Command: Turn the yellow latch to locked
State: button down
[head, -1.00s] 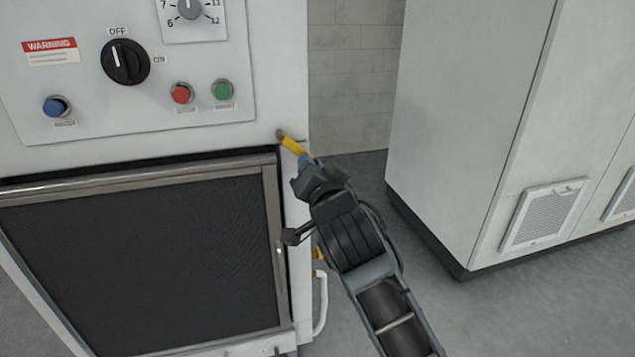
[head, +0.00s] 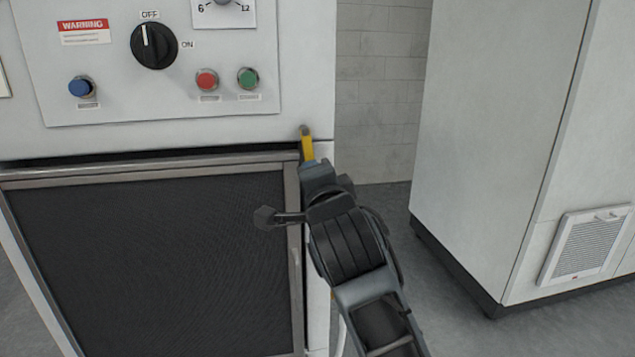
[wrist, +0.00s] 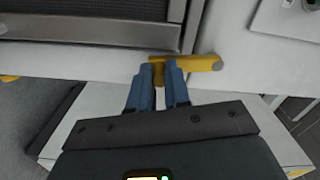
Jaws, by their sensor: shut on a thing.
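The yellow latch (head: 307,148) is on the white front of the washer, by the upper right corner of the framed dark door (head: 150,260). Its round pivot is at the top and the lever hangs nearly straight down. In the wrist view the latch (wrist: 195,63) runs from its pivot on the right to my fingers on the left, close to the door frame. My gripper (head: 317,168) is shut on the free end of the latch. The blue fingers (wrist: 161,75) are on both sides of it. The lever's lower end is hidden by my gripper in the head view.
Above the door is a control panel with a black OFF/ON knob (head: 154,45) at OFF and blue, red (head: 206,79) and green buttons. A tall white cabinet (head: 500,130) stands at the right, with open floor between it and the washer.

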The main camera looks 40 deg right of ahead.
dwell(0.4)
jog(key=c, duration=1.1)
grip_release()
jog(key=shift+r, duration=0.1)
